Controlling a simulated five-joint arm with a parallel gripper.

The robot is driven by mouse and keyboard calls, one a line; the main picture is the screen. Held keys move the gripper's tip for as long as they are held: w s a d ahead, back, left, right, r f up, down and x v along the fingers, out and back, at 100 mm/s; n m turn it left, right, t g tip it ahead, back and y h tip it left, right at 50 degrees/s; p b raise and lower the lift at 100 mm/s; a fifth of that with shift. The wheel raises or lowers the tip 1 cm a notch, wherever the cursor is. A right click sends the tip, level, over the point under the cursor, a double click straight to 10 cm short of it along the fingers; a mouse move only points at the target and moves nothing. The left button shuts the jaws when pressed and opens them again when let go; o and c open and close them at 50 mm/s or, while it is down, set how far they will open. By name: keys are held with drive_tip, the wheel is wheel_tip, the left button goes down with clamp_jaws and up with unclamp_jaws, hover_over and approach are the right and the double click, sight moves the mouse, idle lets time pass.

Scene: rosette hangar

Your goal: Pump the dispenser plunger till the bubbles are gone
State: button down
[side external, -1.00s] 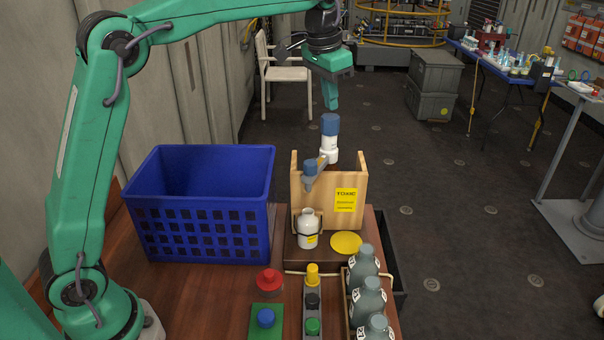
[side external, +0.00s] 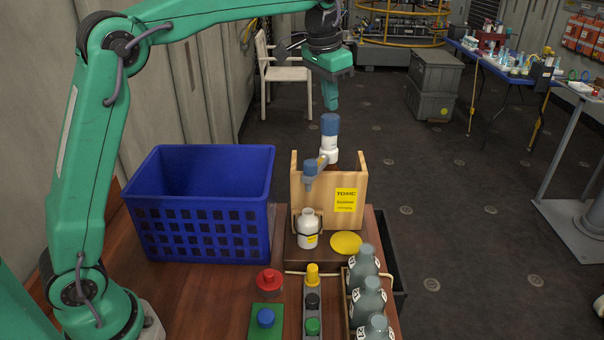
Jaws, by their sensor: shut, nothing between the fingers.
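The dispenser stands in a wooden stand (side external: 315,190) with a yellow label. Its plunger has a blue top (side external: 330,124) above a white collar (side external: 328,151), and a blue spout (side external: 311,168) juts out to the left. My gripper (side external: 331,103) is shut and empty, pointing down just above the plunger top, with its fingertips close to it. A small white bottle (side external: 307,230) stands upright below the spout. No bubbles can be made out at this size.
A blue crate (side external: 205,200) stands left of the dispenser. Grey bottles (side external: 369,297) in a rack, a yellow disc (side external: 346,243), a red button (side external: 269,279), a blue button (side external: 266,318) and a strip of coloured knobs (side external: 312,301) lie in front. Open floor is to the right.

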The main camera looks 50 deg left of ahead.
sight(330, 116)
drive_tip(key=shift+f, duration=0.2)
idle(0.3)
drive_tip(key=shift+f, duration=1.4)
drive_tip(key=shift+r, duration=3.6)
